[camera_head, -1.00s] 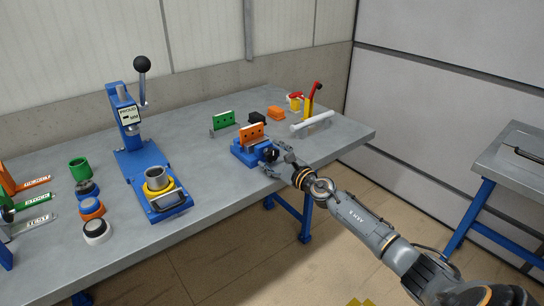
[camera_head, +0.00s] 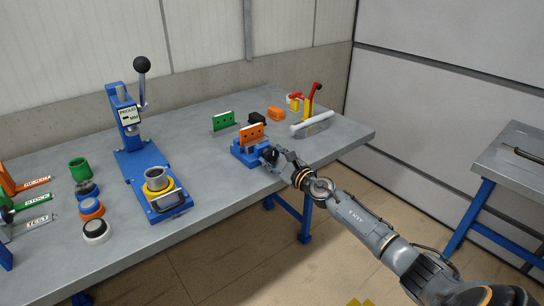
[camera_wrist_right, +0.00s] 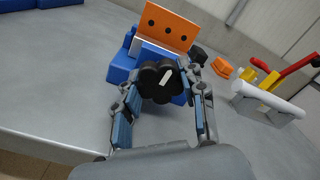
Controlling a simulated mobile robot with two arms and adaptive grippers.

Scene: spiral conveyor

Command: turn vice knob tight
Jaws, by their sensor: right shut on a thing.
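The blue vice (camera_head: 240,153) stands near the table's front edge, with an orange plate (camera_head: 252,132) with holes upright in its jaws. The right wrist view shows the vice (camera_wrist_right: 122,66) and the orange plate (camera_wrist_right: 168,26) up close. The black lobed vice knob (camera_wrist_right: 150,82) with a white mark faces my right wrist camera. My right gripper (camera_head: 272,155) is at the front of the vice. In the wrist view its fingers (camera_wrist_right: 163,84) are shut on the knob, one on each side. My left gripper is not in view.
Behind the vice stand a green plate (camera_head: 223,120), an orange block (camera_head: 276,114) and a white cylinder (camera_head: 312,123) near a red-handled yellow clamp (camera_head: 311,103). A blue press (camera_head: 146,165) stands left. The grey table (camera_head: 222,185) is bare in front of the vice.

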